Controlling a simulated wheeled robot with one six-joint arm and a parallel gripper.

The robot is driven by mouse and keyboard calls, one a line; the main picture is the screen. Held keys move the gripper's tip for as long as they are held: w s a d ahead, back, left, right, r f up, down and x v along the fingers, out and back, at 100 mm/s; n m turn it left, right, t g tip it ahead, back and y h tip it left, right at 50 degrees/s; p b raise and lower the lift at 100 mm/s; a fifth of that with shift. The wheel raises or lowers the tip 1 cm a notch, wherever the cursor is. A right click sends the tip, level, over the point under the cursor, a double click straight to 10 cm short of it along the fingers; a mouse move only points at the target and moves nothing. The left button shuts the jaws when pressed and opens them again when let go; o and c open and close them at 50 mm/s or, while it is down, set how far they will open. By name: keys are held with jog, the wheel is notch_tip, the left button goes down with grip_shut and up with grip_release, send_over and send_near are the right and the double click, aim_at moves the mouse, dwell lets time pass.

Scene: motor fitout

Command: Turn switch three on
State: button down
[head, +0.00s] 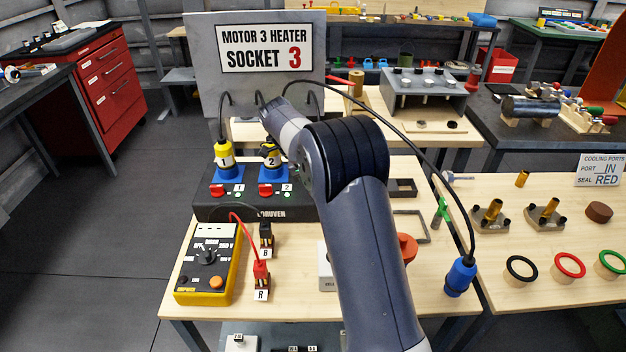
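The dark power box (268,212) stands on the wooden table under the sign. Its red switch 1 (217,191) and red switch 2 (265,191) show, each with a small green light and a number label beside it. Above them, yellow plugs 1 (224,155) and 2 (270,162) stand in blue sockets. My arm covers the right part of the box, so switch three and socket 3 are hidden. My gripper's fingers are hidden too. A blue plug (460,276) on a black cable is at the table's right front, apart from the box.
The sign (265,48) reads "Motor 3 heater socket 3". A yellow multimeter (208,264) lies left of terminals B (266,236) and R (261,273). A red lead runs to R. The right table (530,240) holds rings and brass fittings. Floor on the left is clear.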

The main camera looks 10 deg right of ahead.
dwell(0.3)
jog(key=c, duration=1.5)
grip_release()
jog(key=v, duration=1)
jog(key=shift+r, duration=0.4)
jog(key=shift+a, duration=0.1)
